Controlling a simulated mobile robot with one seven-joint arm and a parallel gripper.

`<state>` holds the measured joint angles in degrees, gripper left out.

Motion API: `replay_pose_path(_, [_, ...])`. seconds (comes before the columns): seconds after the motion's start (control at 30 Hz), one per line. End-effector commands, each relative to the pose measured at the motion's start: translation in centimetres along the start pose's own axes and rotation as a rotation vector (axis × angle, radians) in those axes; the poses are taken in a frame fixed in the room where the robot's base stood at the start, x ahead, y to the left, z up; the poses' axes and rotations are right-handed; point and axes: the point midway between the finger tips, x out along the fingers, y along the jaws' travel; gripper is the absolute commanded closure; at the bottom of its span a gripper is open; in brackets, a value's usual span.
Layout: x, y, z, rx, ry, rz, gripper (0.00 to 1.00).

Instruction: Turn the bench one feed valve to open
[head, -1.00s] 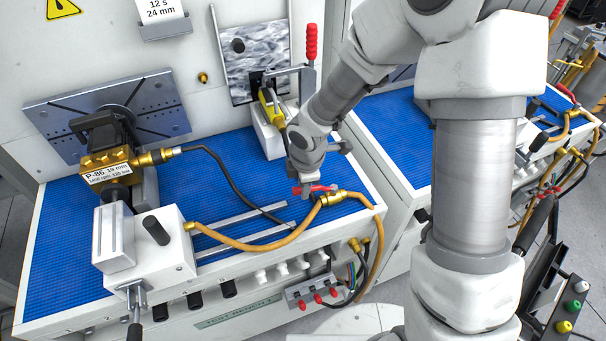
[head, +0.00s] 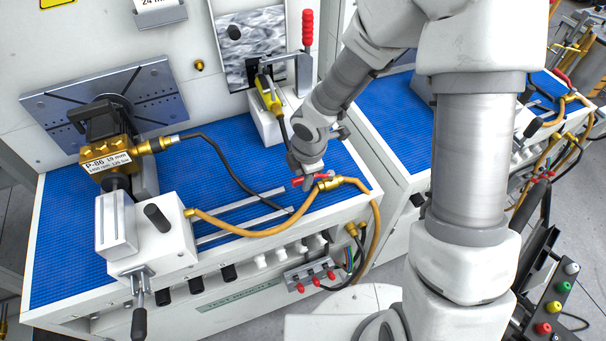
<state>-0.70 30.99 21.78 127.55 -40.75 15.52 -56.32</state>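The feed valve (head: 329,184) is a brass body on the right front of the near blue-topped bench, joined to a tan hose (head: 240,232). Its red lever (head: 297,182) lies roughly left to right across the picture, pointing left from the valve. My gripper (head: 308,184) reaches down from above, with its fingertips at the lever. The fingers cover the lever's middle, and red shows on both sides of them. The view is too small and partly blocked to tell whether they are closed on it.
A brass pump labelled P-86 (head: 107,160) and a white vise (head: 150,235) stand on the left. A red-handled toggle clamp (head: 307,35) rises behind my gripper. Red switches (head: 316,280) sit on the bench front. A second blue-topped bench (head: 400,125) stands to the right.

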Motion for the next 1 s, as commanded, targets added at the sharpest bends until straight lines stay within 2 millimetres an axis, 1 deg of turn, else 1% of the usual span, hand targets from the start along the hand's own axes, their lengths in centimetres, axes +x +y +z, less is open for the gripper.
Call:
replay_pose_path(0.03, [0.0,0.0,0.0,0.0,0.0,0.0,0.49])
replay_pose_path(0.07, [0.0,0.0,0.0,0.001,0.0,0.0,0.43])
replay_pose_path(0.1, [0.0,0.0,0.0,0.001,0.0,0.0,0.42])
replay_pose_path(0.33, [0.0,0.0,0.0,0.002,0.0,0.0,0.42])
replay_pose_path(0.47, [-0.8,0.1,0.1,0.005,0.0,0.001,0.42])
replay_pose_path(0.57, [-2.3,0.1,0.1,0.005,-0.001,0.003,0.42])
replay_pose_path(0.67, [-4.6,0.2,0.2,0.006,-0.002,0.003,0.42])
replay_pose_path(0.8, [-8.2,0.2,0.2,0.007,-0.003,0.004,0.42])
replay_pose_path(1.0, [-13.0,0.1,0.1,0.006,-0.002,0.002,0.42])
